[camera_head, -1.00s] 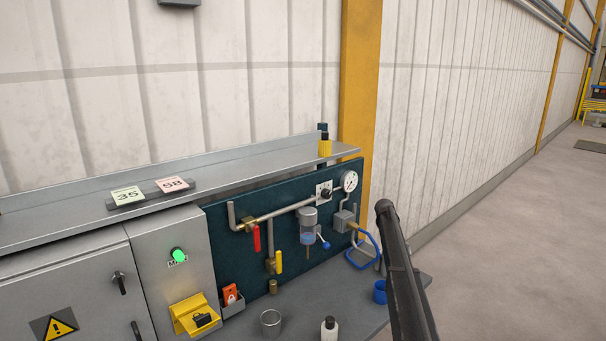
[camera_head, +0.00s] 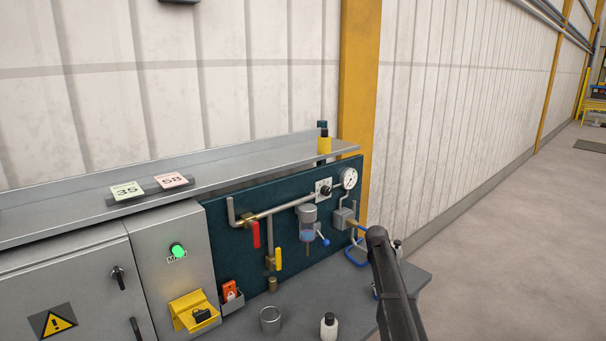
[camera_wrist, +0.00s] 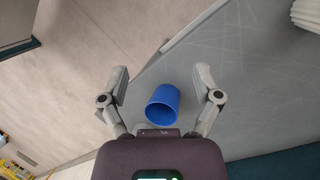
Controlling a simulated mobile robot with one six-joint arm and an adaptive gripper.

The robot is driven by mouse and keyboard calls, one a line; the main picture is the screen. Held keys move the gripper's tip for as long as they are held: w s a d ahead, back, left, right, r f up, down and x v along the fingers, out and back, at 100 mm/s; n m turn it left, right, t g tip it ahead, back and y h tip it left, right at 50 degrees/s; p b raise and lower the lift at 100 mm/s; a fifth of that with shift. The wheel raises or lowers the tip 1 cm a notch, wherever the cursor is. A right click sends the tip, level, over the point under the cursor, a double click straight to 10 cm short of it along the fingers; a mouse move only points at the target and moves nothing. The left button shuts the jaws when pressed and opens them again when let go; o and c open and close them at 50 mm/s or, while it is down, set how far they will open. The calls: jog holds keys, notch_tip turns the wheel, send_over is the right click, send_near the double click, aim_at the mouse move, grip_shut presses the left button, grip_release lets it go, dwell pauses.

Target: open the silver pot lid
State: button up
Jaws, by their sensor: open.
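A blue cup (camera_wrist: 160,108) shows between and below the fingers there, not gripped. In the head view my dark arm hides most of that cup, and my gripper itself is not visible.
A white bottle with a dark cap (camera_head: 329,327) stands right of the pot. A teal panel (camera_head: 240,270) behind carries pipes, a red-handled valve (camera_head: 256,234) and a gauge (camera_head: 349,178). A grey cabinet (camera_head: 85,285) is at left. Open floor (camera_head: 500,270) lies at right.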

jog(key=s+a+f+t+y, duration=0.1)
jog(key=s+a, duration=0.2)
jog(key=s, duration=0.6)
jog(key=s+a+f+b, duration=0.1)
jog(key=s+a, duration=0.3)
jog(key=s, duration=0.5)
jog(key=s+a+f+t+y+b, duration=0.1)
jog(key=s+a, duration=0.2)
jog(key=s, duration=0.6)
jog(key=shift+s+a+t+y, duration=0.3)
jog(key=shift+s, duration=0.1)
